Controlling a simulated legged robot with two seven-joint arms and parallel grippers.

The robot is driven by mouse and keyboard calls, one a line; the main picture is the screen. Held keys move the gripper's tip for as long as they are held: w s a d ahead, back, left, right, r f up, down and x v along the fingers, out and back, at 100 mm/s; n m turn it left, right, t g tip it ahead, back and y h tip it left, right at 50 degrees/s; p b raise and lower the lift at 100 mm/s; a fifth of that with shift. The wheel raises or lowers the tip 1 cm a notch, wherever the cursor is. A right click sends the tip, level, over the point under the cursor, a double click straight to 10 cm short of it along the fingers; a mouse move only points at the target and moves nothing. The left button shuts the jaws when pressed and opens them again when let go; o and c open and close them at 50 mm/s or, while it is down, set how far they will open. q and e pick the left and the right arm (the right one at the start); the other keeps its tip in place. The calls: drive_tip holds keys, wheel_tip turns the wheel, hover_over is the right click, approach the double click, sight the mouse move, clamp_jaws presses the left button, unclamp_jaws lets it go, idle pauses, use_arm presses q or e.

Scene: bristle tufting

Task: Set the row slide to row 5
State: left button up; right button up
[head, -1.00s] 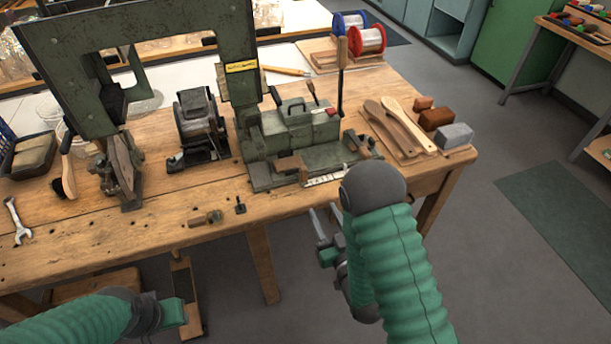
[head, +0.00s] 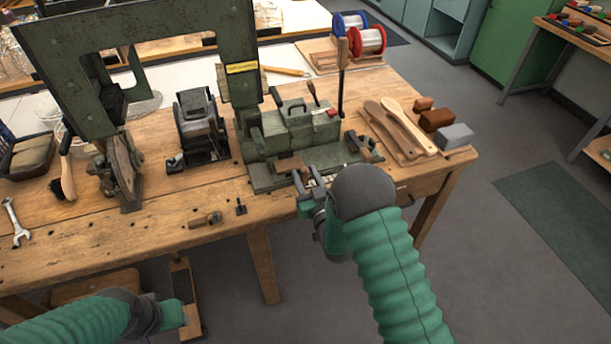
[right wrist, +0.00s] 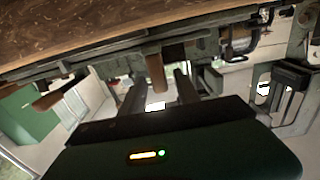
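The green-grey tufting fixture (head: 290,130) stands at the bench's front edge. Its low slide base (head: 265,183) runs along the front, with a wooden block (head: 288,163) on it. The white row scale (head: 316,178) is mostly hidden by my right arm, and its numbers cannot be read. My right gripper (head: 303,184) is at the front of the base. In the right wrist view its two fingers (right wrist: 160,92) are apart, with a wooden handle (right wrist: 155,72) showing between and beyond them; contact is not visible. My left gripper (head: 180,316) is low at the left, away from the bench top.
A dark clamp device (head: 200,125) stands left. A small wooden-handled tool (head: 205,219) and a wrench (head: 16,222) lie on the bench front.

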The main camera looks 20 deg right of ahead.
clamp_jaws()
idle(1.2)
